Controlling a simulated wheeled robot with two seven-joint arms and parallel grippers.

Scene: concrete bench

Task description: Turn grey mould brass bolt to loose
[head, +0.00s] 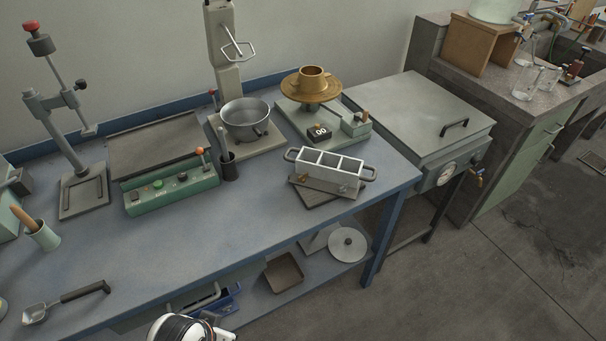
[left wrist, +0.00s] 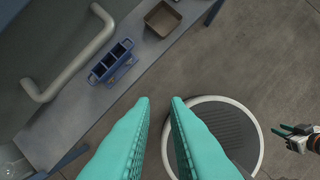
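The grey mould (head: 328,170) is a pale metal block with three open compartments and a loop handle at each end. It sits on a dark plate near the bench's front right corner in the head view. Small brass bolts show low on its front face, one at the left (head: 302,178) and one at the right (head: 343,188); their threads and tightness cannot be seen. My left gripper (left wrist: 160,100) has turquoise fingers, open and empty, away from the mould. My right gripper (left wrist: 281,131) shows small at the right of the left wrist view, fingers apart and empty.
A green control box (head: 170,190), a steel pot (head: 245,118) and a gold dish on a stand (head: 311,86) are on the bench behind. A lidded chest (head: 420,115) stands right. A blue caddy (left wrist: 112,63) and brown tray (left wrist: 162,18) lie on the lower shelf.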

